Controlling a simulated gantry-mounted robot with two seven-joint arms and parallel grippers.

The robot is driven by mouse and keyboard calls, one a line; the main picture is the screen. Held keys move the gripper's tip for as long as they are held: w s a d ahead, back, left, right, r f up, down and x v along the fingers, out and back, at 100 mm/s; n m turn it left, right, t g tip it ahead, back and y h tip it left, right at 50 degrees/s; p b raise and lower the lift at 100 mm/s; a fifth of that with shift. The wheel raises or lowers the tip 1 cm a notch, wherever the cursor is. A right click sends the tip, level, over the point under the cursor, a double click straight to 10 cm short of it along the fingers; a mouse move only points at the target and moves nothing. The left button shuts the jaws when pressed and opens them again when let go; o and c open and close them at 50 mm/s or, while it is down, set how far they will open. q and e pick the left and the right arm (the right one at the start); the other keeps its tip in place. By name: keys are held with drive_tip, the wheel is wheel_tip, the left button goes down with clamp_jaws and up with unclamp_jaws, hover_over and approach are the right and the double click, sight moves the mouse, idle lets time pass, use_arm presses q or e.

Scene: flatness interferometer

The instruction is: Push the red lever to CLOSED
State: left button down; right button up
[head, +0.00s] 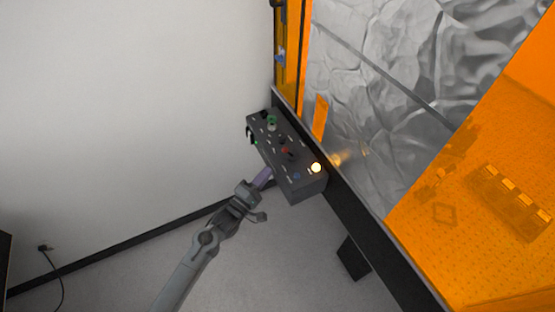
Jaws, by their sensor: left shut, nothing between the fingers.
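A dark control box (309,190) is fixed to the side of the machine frame near the picture's middle. A small red part (285,150), which may be the red lever, shows on its top face among other controls. It is too small to read its position or any CLOSED label. My left gripper (266,176) comes in from below left, with its fingers shut and empty. Its tips are at the near left side of the box, below the red part in the picture. I cannot tell whether they touch the box. My right gripper is not in view.
A black cable (59,270) hangs at lower left. Open floor (120,285) lies left of my arm.

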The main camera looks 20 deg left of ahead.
sight(289, 153)
use_arm(q)
drive_tip(key=shift+b+x, duration=0.35)
drive_tip(key=shift+x, duration=3.25)
